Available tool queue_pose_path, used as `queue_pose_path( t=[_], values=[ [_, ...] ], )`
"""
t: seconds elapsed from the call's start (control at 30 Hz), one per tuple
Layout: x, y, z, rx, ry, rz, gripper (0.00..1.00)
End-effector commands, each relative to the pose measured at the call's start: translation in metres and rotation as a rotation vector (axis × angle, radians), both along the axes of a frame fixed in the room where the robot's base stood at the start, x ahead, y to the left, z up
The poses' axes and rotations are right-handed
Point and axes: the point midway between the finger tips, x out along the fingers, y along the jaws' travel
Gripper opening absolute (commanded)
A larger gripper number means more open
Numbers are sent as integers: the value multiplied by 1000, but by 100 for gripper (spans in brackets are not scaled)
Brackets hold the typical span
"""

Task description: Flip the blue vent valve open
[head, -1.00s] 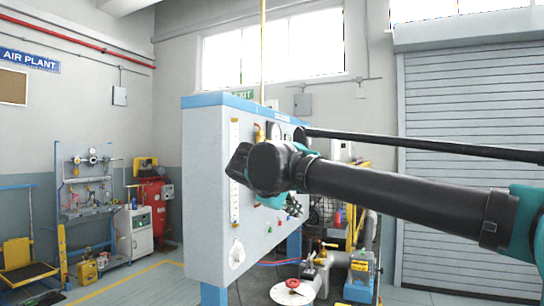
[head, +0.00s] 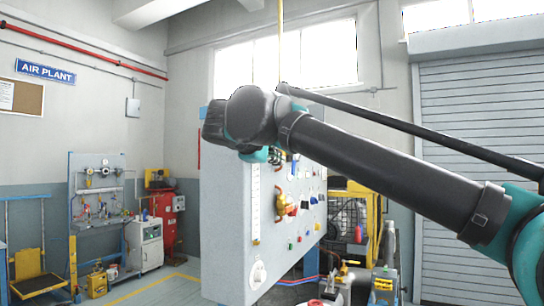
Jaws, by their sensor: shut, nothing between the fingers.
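The grey control panel (head: 228,225) stands left of centre in the head view, its face turned to the right and seen at a steep slant. A small blue part (head: 314,200) shows on the face right of a red one; I cannot tell for sure that it is the vent valve or how its lever sits. My gripper (head: 276,157) is mostly hidden behind my own arm; its small dark end shows in front of the panel's upper part, shut and empty. I see no contact with the blue part.
A yellow-and-red fitting (head: 285,205) and several small coloured buttons are on the panel face. Pipework with a yellow handle (head: 350,263) stands low at right. A red tank unit (head: 165,222) and a tool board (head: 97,190) are at the back left.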

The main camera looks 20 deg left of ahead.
Motion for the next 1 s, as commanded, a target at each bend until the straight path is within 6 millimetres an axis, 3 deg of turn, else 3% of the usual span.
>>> queue_pose_path(
  t=[0.2, 0.4, 1.0],
  values=[
    [42, -4, -11, -1, 0, -3, 0],
    [65, -6, -17, -1, 0, -2, 0],
    [79, -6, -25, 0, 0, -1, 0]
  ],
)
